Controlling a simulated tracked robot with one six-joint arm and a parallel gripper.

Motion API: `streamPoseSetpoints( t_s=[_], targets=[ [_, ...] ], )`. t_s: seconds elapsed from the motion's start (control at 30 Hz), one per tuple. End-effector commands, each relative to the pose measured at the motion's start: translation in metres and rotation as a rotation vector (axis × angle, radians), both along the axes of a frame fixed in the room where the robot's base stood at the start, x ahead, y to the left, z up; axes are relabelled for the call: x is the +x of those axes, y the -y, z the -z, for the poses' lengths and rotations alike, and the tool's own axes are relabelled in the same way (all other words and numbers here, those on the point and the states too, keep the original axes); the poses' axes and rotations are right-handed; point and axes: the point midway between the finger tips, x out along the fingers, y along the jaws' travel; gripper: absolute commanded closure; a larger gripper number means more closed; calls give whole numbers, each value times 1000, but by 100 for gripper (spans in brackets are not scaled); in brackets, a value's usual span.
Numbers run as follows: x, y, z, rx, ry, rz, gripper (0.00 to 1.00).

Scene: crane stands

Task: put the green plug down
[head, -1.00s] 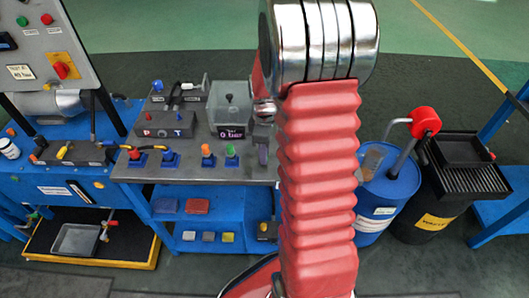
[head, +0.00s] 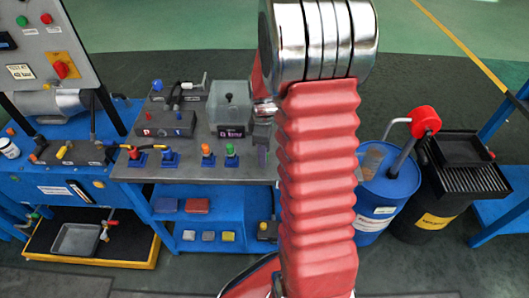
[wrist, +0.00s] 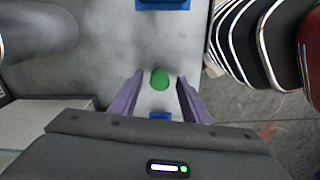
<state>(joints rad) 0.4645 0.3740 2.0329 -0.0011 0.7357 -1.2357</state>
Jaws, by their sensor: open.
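The green plug (head: 231,149) stands upright on a small blue base on the grey bench top (head: 190,175), next to an orange plug (head: 206,150). In the wrist view the green plug (wrist: 160,79) appears between the two purple fingers of my gripper (wrist: 160,76). The fingers are open, with a gap on both sides of the plug, and hold nothing.
Other blue bases (head: 169,158) are to the left. A blue drum (head: 388,190) and a black bin (head: 440,200) stand right of the bench.

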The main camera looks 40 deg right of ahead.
Motion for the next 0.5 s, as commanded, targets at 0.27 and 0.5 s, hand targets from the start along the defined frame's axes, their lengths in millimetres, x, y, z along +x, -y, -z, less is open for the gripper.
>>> streamPoseSetpoints(
  t_s=[0.27,0.5],
  targets=[
    [1,1,-31,-2,5,0,57],
    [1,1,-72,-2,5,0,57]
  ],
)
